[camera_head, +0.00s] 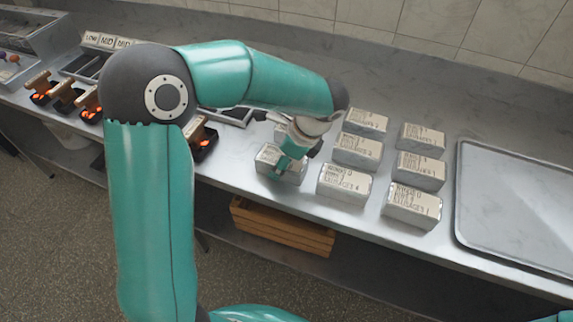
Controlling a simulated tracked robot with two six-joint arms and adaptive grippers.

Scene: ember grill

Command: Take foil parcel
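Several foil parcels with printed paper labels stand in rows on the steel counter. My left gripper (284,168) points down at the front-left parcel (268,158), with its fingers in front of or against it. I cannot tell whether they grip it. My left arm partly hides another parcel behind it. Other parcels stand in the front row (345,186), at the front right (412,206), in the middle row (357,150) (420,172) and in the back row (366,122) (421,139). My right gripper is not in view.
An empty metal tray (520,190) lies on the counter (300,205) at the right. Small black holders with glowing orange embers (203,147) stand at the left. A wooden crate (282,227) is below the counter. A tiled wall (420,20) stands behind.

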